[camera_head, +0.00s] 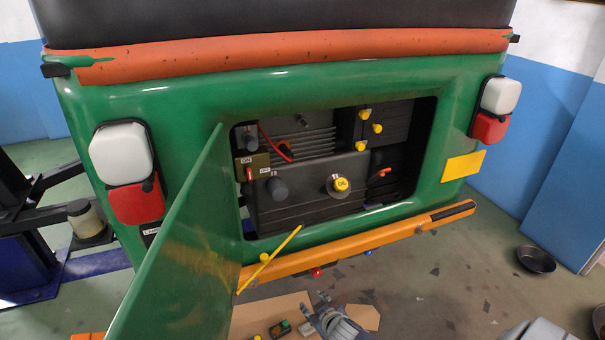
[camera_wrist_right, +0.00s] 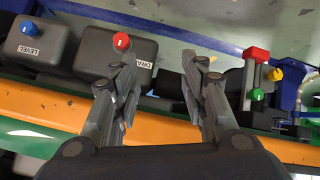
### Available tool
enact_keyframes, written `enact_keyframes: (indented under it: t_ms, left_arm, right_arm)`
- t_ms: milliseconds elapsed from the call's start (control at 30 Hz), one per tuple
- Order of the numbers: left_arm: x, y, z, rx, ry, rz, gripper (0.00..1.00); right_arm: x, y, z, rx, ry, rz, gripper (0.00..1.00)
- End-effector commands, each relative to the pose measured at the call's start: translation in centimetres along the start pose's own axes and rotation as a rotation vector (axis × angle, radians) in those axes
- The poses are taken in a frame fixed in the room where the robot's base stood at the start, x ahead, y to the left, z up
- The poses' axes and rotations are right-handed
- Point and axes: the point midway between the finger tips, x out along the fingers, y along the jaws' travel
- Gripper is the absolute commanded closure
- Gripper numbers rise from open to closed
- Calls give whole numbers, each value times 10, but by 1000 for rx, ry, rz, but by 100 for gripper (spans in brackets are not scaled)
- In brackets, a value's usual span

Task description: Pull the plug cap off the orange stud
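The rear engine bay of the green rickshaw is open in the head view. An orange stud-like piece (camera_head: 384,172) sticks out at the right side of the bay. A red lead (camera_head: 274,143) curves at the upper left of the bay; I cannot make out a distinct plug cap. My right gripper (camera_head: 328,318) is low in front of the bumper, well below the bay. In the right wrist view my right gripper (camera_wrist_right: 163,75) has its fingers spread apart, with nothing between them. My left gripper is not in view.
The green hatch door (camera_head: 185,250) swings out at left. A yellow rod (camera_head: 268,259) stands by it. The orange bumper (camera_head: 350,243) crosses below the bay. In the wrist view a DRAIN box (camera_wrist_right: 118,62) and a LEVEL box (camera_wrist_right: 38,45) lie near the fingers. A black pan (camera_head: 536,260) lies right.

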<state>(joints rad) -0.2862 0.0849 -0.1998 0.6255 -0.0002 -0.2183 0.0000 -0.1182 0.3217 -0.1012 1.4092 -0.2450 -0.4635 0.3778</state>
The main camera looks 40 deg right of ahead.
Motion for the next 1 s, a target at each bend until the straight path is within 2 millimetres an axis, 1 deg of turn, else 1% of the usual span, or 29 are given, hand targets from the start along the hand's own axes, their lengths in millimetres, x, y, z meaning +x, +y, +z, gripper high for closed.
enact_keyframes:
  t_ms: [33,67,100,167,200,267,300,367,400,500,600,733,867,1000]
  left_arm:
    - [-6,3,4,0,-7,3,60]
    - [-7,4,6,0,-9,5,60]
    - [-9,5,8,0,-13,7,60]
    - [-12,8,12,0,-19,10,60]
    - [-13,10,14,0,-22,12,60]
    - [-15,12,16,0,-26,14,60]
    - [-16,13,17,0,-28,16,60]
    - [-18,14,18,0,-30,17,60]
    - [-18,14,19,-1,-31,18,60]
    - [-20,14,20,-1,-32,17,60]
    - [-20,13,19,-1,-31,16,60]
    - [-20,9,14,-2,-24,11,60]
    - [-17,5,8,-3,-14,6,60]
    - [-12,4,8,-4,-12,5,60]
  right_arm:
    - [-10,17,-45,7,66,26,60]
    - [-15,25,-68,14,101,39,60]
    - [-23,35,-97,22,148,56,60]
    - [-37,50,-137,34,214,79,60]
    - [-46,60,-163,42,260,93,60]
    - [-60,74,-199,52,326,113,60]
    - [-69,82,-222,58,372,124,60]
    - [-81,95,-252,64,437,139,60]
    - [-89,103,-271,68,478,147,60]
    - [-106,120,-309,73,567,161,60]
    - [-118,130,-333,74,627,167,60]
    - [-123,135,-347,75,659,169,60]
    - [-116,137,-353,74,663,169,60]
    - [-102,140,-364,75,662,170,60]
